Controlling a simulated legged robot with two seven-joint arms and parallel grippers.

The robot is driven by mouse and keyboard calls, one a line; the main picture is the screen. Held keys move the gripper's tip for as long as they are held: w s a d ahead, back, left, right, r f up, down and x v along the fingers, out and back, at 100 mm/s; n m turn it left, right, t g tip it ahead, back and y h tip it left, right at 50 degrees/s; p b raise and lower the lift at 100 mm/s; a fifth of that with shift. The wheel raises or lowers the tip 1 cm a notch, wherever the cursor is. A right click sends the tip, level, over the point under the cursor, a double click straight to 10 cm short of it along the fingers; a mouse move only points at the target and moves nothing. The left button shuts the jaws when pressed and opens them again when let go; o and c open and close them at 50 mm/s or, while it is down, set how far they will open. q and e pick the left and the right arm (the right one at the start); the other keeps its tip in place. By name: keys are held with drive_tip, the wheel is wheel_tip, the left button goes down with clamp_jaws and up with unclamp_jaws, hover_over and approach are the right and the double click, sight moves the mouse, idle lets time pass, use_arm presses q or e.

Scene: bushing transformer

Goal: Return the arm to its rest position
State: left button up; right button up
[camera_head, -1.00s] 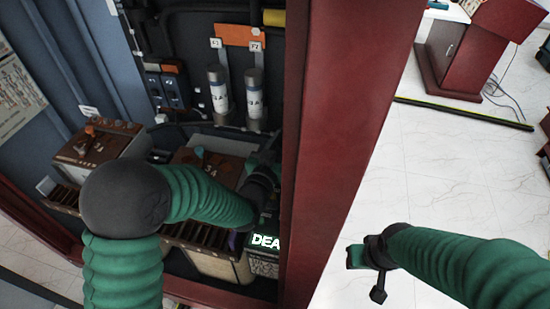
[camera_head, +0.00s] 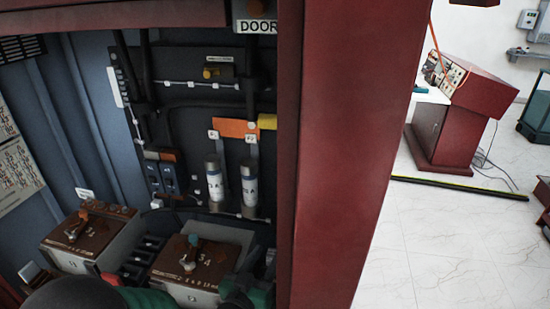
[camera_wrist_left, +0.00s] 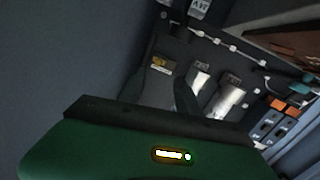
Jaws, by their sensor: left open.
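My left arm (camera_head: 75,293) is dark and green and comes in along the bottom edge of the head view. Its left gripper (camera_head: 262,288) shows only partly at the bottom, just left of the red cabinet post and beside the right-hand brown-topped box (camera_head: 190,270). In the left wrist view the green gripper body fills the bottom, and the dark fingers (camera_wrist_left: 168,92) stand apart with nothing seen between them. The fingertips are hard to make out in the head view. My right arm and gripper are out of view.
The red cabinet post (camera_head: 345,150) stands close on the right of the arm. Inside are another brown-topped box (camera_head: 92,232), two grey-white cylinders (camera_head: 215,182) and an orange plate (camera_head: 235,128).

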use_arm(q)
drive_tip(key=s+a+f+n+g+y+p, duration=0.2)
drive_tip(key=s+a+g+y+p, duration=0.4)
drive_tip(key=s+a+g+p, duration=0.3)
drive_tip(key=s+a+g, duration=0.4)
drive_tip(key=s+a, duration=0.3)
drive_tip(key=s, duration=0.2)
drive_tip(key=shift+s+a+f+n+g+p, duration=0.25)
drive_tip(key=shift+a+f+n+g+p, duration=0.05)
drive_tip(key=shift+p, duration=0.1)
